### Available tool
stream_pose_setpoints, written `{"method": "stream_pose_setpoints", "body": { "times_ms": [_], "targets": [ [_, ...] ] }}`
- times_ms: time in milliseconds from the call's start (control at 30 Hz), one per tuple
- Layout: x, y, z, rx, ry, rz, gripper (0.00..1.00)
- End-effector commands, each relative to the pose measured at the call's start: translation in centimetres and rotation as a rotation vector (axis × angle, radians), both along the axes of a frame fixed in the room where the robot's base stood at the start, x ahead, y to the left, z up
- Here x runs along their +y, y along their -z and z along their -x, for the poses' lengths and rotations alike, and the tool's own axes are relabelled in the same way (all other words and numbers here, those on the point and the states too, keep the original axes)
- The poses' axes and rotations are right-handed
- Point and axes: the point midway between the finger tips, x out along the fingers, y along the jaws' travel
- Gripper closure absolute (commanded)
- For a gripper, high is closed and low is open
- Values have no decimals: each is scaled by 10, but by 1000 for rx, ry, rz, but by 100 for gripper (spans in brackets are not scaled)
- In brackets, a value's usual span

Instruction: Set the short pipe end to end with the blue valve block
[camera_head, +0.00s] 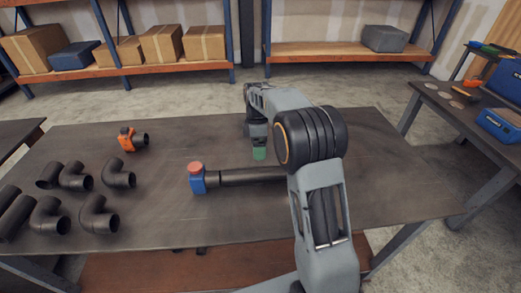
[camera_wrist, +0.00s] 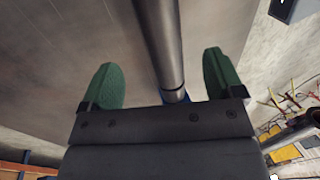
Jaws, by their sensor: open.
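The blue valve block (camera_head: 198,183) with a red cap stands on the dark table, left of my arm. The short dark pipe (camera_head: 245,176) lies with its left end at the block's right side, roughly in line with it. I cannot tell whether they touch. My arm hides the pipe's right part. My gripper (camera_head: 259,153) is open and appears above and behind the pipe. In the wrist view the pipe (camera_wrist: 163,45) runs between the green fingertips of my gripper (camera_wrist: 162,80), with gaps on both sides. A little blue shows at the pipe's near end.
Several black elbow pipes (camera_head: 118,173) lie at the table's left. An orange valve (camera_head: 127,138) with a dark stub is behind them. The table (camera_head: 370,160) is clear right of my arm. Shelves with boxes stand behind.

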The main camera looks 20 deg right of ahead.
Motion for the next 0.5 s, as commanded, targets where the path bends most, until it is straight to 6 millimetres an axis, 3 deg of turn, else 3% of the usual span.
{"method": "stream_pose_setpoints", "body": {
  "times_ms": [167,333,500],
  "targets": [
    [1,-27,19,-57,127,37,13],
    [4,-59,72,-184,445,92,13],
    [6,-71,134,-314,804,95,13]
  ]
}}
